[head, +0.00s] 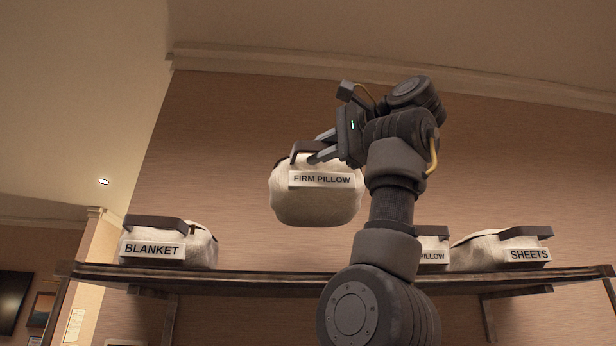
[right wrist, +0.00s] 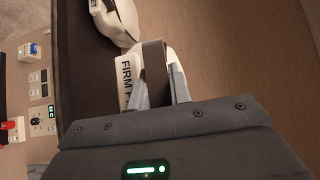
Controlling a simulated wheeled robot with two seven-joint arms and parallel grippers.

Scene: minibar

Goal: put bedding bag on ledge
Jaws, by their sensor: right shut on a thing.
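A cream bedding bag labelled FIRM PILLOW (head: 315,205) hangs in the air above the ledge (head: 260,283) in the head view. My right gripper (head: 312,157) is shut on its dark handle. In the right wrist view the handle (right wrist: 154,72) runs between the fingers of my right gripper (right wrist: 162,80), with the label beside it. The ledge is a dark shelf that also shows in the right wrist view (right wrist: 92,75). The bag's underside is apart from the ledge. My left gripper is not in view.
A BLANKET bag (head: 200,245) stands at the ledge's left. A SHEETS bag (head: 490,250) stands at its right, beside another pillow bag (head: 433,243) partly hidden by my arm. The ledge between the BLANKET bag and my arm looks clear.

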